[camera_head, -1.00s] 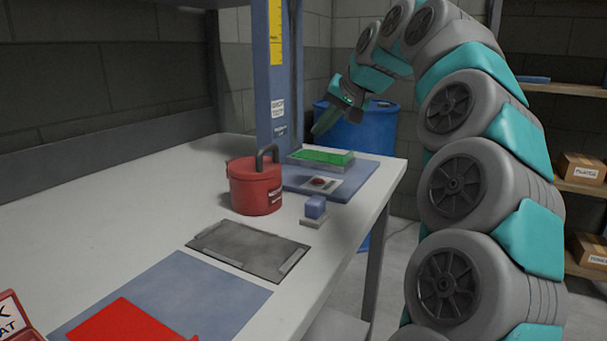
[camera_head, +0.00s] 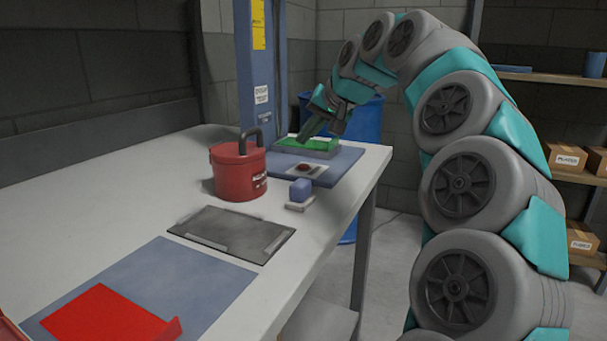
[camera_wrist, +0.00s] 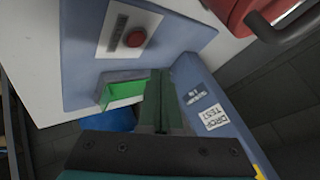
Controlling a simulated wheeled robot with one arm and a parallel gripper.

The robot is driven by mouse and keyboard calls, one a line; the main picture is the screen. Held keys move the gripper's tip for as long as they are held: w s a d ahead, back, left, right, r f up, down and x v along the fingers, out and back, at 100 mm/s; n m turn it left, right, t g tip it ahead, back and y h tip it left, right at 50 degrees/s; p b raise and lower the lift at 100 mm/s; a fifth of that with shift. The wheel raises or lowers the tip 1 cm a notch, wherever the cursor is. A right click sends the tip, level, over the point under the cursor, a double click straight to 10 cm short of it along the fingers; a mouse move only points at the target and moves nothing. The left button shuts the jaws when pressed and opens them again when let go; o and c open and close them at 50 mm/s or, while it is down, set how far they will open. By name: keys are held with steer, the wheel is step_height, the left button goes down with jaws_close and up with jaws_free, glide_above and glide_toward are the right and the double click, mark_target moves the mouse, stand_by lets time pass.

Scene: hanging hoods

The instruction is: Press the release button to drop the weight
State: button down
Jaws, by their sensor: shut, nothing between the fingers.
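The release button looks like a small red button (camera_head: 306,169) on a pale plate, on the blue base (camera_head: 345,158) of the drop-test stand. In the wrist view the red button (camera_wrist: 135,37) is at the upper left, beyond and left of the fingertips. My gripper (camera_head: 304,139) is shut and empty, tilted downward over the green pad area behind the button; it also shows in the wrist view (camera_wrist: 160,75). It appears apart from the button. A red canister with a dark handle (camera_head: 238,172) stands left of the button; I cannot tell if it is the weight.
The blue column (camera_head: 258,75) rises beside the green pad (camera_head: 320,144). A small blue block on a pale base (camera_head: 300,190) stands in front of the button. A grey plate (camera_head: 230,232) lies nearer on the white table. A blue barrel (camera_head: 365,122) stands behind.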

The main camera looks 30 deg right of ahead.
mark_target(306, 168)
steer(key=shift+f+b, duration=0.75)
steer(key=shift+f, duration=1)
steer(key=shift+f, duration=0.15)
stand_by(0.5)
steer(key=shift+f, duration=0.3)
steer(key=shift+f+b, duration=0.35)
steer(key=shift+b, duration=0.15)
stand_by(0.6)
steer(key=shift+r, duration=0.1)
steer(key=shift+r+p, duration=0.5)
steer(key=shift+r, duration=0.2)
steer(key=shift+r+p, duration=1.6)
steer(key=shift+r, duration=0.95)
